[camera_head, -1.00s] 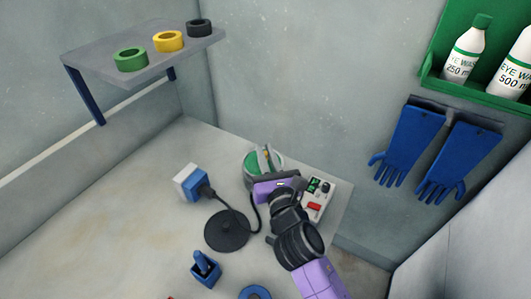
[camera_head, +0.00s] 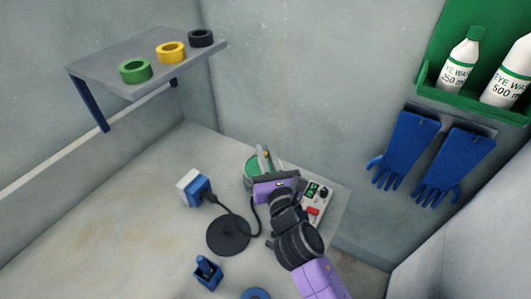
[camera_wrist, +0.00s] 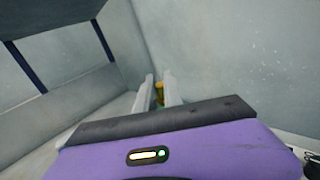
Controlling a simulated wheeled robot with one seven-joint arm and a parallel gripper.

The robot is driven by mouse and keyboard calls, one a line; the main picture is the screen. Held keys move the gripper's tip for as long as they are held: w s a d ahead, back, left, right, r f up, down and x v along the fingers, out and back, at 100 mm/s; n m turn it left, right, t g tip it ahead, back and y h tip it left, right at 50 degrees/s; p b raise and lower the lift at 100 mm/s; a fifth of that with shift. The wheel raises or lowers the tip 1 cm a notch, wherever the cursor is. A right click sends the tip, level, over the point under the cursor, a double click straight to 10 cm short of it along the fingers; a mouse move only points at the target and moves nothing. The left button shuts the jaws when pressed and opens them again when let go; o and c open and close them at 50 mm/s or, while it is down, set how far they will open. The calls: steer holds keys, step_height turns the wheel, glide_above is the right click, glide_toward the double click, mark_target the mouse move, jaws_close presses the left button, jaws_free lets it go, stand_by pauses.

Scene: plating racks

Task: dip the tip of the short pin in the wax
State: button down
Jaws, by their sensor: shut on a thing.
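My gripper (camera_head: 267,156) is at the back of the bench, its pale fingers over a green-rimmed round pot (camera_head: 249,170), which looks like the wax pot. In the wrist view my gripper (camera_wrist: 158,92) is shut on a small yellow-brass thing (camera_wrist: 159,94), probably the short pin. Only a little of it shows between the fingers. Its tip is hidden, so I cannot tell whether it touches the wax. The pot's right part and most of its inside are hidden by my gripper.
A control box (camera_head: 316,199) stands right of the pot. A blue-white block (camera_head: 193,187) with a cable, a black disc (camera_head: 228,236), a blue holder (camera_head: 207,273) and a blue ring (camera_head: 256,293) lie nearer. A shelf (camera_head: 108,75) hangs at left. The bench's left side is clear.

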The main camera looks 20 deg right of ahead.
mark_target(266, 154)
steer(key=shift+r+p, duration=2.4)
steer(key=shift+s+f, duration=0.1)
